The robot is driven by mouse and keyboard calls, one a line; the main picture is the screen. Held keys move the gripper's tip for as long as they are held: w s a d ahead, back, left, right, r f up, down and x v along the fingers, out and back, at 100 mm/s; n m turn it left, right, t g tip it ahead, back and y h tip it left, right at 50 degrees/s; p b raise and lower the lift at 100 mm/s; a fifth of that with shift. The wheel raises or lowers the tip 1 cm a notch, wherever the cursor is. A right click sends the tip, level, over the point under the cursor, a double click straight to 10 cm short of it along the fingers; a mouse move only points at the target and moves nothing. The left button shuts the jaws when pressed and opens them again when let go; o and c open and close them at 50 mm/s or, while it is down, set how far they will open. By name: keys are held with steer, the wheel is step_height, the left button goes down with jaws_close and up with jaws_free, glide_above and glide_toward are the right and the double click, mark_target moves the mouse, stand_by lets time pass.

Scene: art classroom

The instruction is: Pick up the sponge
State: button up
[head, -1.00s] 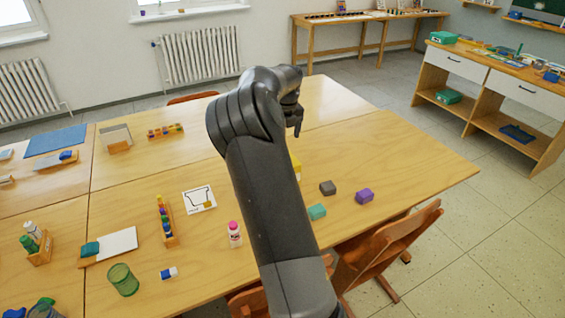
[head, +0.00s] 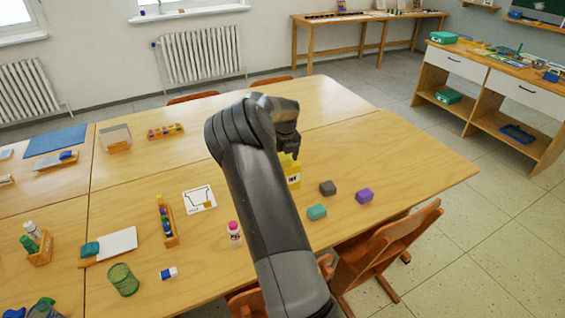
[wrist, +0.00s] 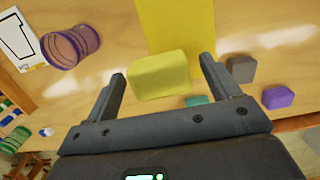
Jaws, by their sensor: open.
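The sponge appears to be the yellow block (wrist: 160,76) in the wrist view, in line with the gap between my fingers. A yellow thing (head: 293,178) also shows in the head view, just below my gripper and partly hidden by it. My gripper (head: 289,152) is over the right part of the table, open and empty. In the wrist view, its fingers (wrist: 162,68) are apart, one on each side of the yellow block in the picture. I cannot tell whether they touch it.
A teal block (head: 317,212), a dark grey block (head: 327,188) and a purple block (head: 364,195) lie to the right. A yellow strip (wrist: 176,25) lies behind the yellow block. The table's far right is clear.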

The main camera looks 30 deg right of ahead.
steer(key=shift+c, duration=0.3)
steer(key=c, duration=1.1)
steer(key=shift+o, duration=0.2)
steer(key=shift+r, duration=0.15)
